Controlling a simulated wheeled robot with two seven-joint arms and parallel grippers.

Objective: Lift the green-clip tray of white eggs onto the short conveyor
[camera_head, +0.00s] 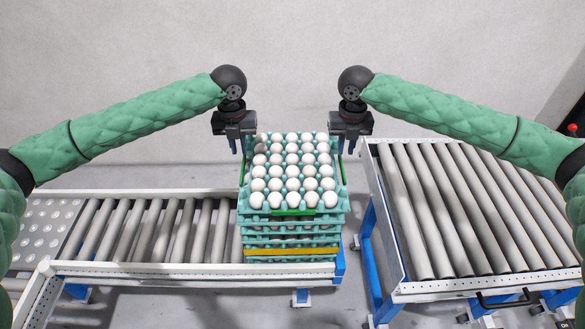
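The top tray of white eggs (292,212) is teal with green clips at its front and sides. It is full of white eggs and sits on a stack of teal trays (260,232) at the right end of the left roller conveyor. My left gripper (239,146) is above the tray's left rear side, pointing down, open and empty. My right gripper (345,146) is above the right rear side, also pointing down, open and empty. Neither visibly holds the tray. The short conveyor (450,205) stands at the right, with bare rollers.
The left conveyor's rollers (150,230) are bare left of the stack, with a plate of pale discs (38,235) at the far left. A yellow clip (290,252) marks a lower tray. A floor gap separates the conveyors. A red button (572,129) is at the far right.

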